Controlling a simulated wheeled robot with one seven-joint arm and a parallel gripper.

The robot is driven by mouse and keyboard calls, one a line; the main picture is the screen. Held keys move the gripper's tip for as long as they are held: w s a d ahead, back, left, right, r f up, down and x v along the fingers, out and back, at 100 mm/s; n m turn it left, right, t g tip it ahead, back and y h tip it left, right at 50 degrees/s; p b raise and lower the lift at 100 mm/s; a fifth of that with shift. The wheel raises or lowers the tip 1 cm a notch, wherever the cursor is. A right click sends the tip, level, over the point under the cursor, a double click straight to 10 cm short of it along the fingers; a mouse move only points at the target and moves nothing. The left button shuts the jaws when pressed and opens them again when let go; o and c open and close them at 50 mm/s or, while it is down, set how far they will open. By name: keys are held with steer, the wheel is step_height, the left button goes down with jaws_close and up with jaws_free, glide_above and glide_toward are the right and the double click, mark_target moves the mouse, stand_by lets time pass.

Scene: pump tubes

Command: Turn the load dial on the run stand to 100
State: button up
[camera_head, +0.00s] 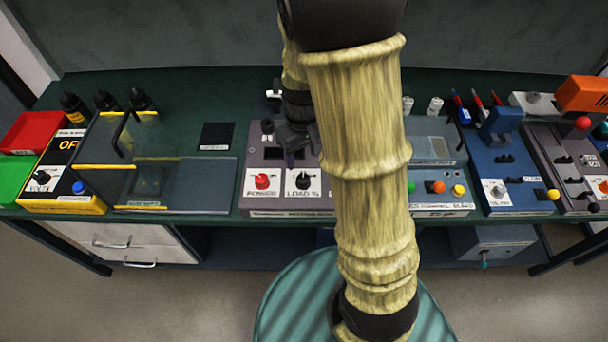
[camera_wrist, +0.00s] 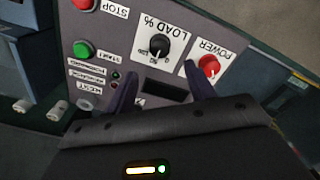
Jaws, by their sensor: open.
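The run stand (camera_head: 255,155) is a grey box at the bench's middle, partly hidden by my arm. Its black load dial (camera_head: 303,181) sits on a white plate marked LOAD % at the front. The load dial (camera_wrist: 159,45) shows upside down in the wrist view; I cannot read its setting. The red power knob (camera_head: 262,181) is beside it, also seen in the wrist view (camera_wrist: 208,66). My gripper (camera_wrist: 161,72) is open and empty, its two fingers apart over the panel, short of the dial in the picture. My gripper (camera_head: 297,137) is behind the dial in the head view.
The wrist view shows a red STOP button (camera_wrist: 84,4) and a green START button (camera_wrist: 82,50) on the panel. A clear-covered box (camera_head: 165,185) stands left; a blue device (camera_head: 500,165) stands right. Green bench shows around the black square (camera_head: 216,136).

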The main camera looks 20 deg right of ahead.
mark_target(303, 178)
step_height(303, 178, down, 9)
steer(key=shift+s+f+b, duration=0.15)
steer(key=shift+b, duration=0.25)
steer(key=shift+c, duration=0.4)
steer(key=c, duration=0.9)
steer(key=shift+m, duration=0.4)
steer(key=m+p, duration=0.2)
steer(key=m, duration=0.2)
steer(key=shift+m+p, duration=0.6)
steer(key=shift+m, duration=1.5)
